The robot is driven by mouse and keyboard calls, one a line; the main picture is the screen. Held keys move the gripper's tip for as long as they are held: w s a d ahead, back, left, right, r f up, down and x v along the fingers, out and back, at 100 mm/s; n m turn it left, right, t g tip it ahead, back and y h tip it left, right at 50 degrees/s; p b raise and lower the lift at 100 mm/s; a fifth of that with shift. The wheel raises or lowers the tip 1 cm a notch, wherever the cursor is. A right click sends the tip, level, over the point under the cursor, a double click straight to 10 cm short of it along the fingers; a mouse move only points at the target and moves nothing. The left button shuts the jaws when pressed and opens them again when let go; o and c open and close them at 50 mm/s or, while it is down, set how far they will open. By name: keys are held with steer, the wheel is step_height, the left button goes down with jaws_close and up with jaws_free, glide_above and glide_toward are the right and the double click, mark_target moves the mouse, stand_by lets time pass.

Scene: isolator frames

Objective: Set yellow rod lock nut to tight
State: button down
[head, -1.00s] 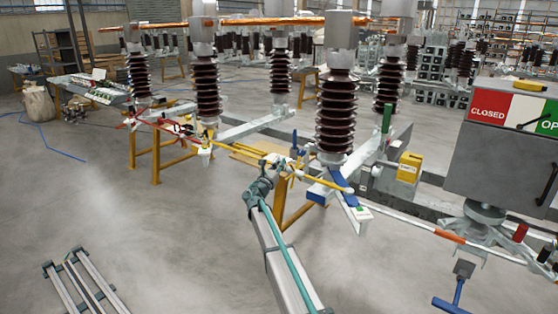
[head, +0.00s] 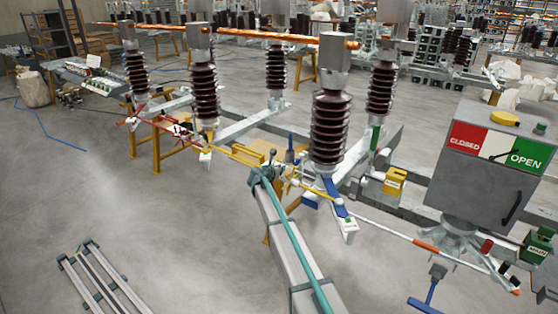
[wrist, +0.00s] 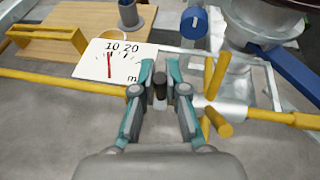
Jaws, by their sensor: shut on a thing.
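The yellow rod (head: 236,154) runs from the left to beneath the front brown insulator. In the wrist view it enters from the left (wrist: 75,86) and continues at the right (wrist: 270,116). My gripper (head: 266,166) is at the rod's middle; its teal fingers (wrist: 160,80) are shut on a small dark cylinder with a grey top (wrist: 160,92), partly hidden between them. I cannot tell for sure that this is the lock nut. Just right of the fingers is a pale metal sleeve (wrist: 199,110) with crossed yellow bars (wrist: 216,75). No tight or loose marking is readable.
A white dial card (wrist: 116,61) with a red needle lies behind the rod, near a yellow bracket (wrist: 50,45). The grey cabinet (head: 480,175) stands right.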

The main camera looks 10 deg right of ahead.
steer(key=shift+w+d+r+g+y+p, duration=0.1)
steer(key=shift+w+d+g+y+p, duration=0.3)
steer(key=shift+p, duration=0.85)
steer(key=shift+s+a, duration=0.2)
steer(key=c, duration=1.2)
jaws_free()
steer(key=shift+s, duration=0.1)
steer(key=v, duration=1.1)
steer(key=shift+s+a+r, duration=0.2)
steer(key=shift+a+r, duration=0.05)
